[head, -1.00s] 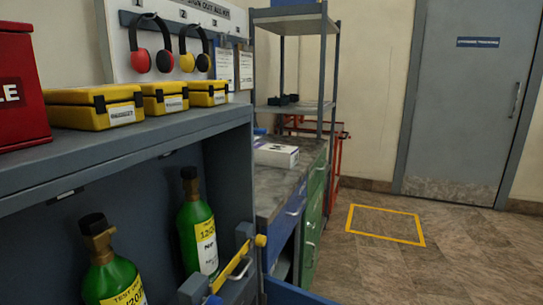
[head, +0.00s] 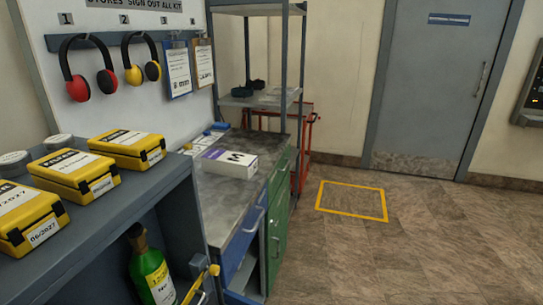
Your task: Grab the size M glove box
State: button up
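In the head view, a white box marked "M" (head: 230,163) with a purple end lies flat on the grey worktop (head: 222,199), near the worktop's right edge. Behind it to the left are smaller white and blue items (head: 205,140), too small to tell what they are. My gripper is not in view.
Drawers (head: 248,235) and a green cupboard (head: 278,220) front the worktop. A shelf rack (head: 270,100) stands behind. The floor at right (head: 420,250) is clear.

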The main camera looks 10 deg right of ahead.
aim_at(222, 162)
jog(key=i+l+z, duration=0.15)
jog(key=z, duration=0.3)
jog(key=i+z, duration=0.25)
jog(key=z, duration=0.2)
jog(key=i, duration=1.9)
jog(key=i+l+u, duration=0.1)
jog(key=i+u, duration=0.15)
jog(key=i+l+u, duration=0.25)
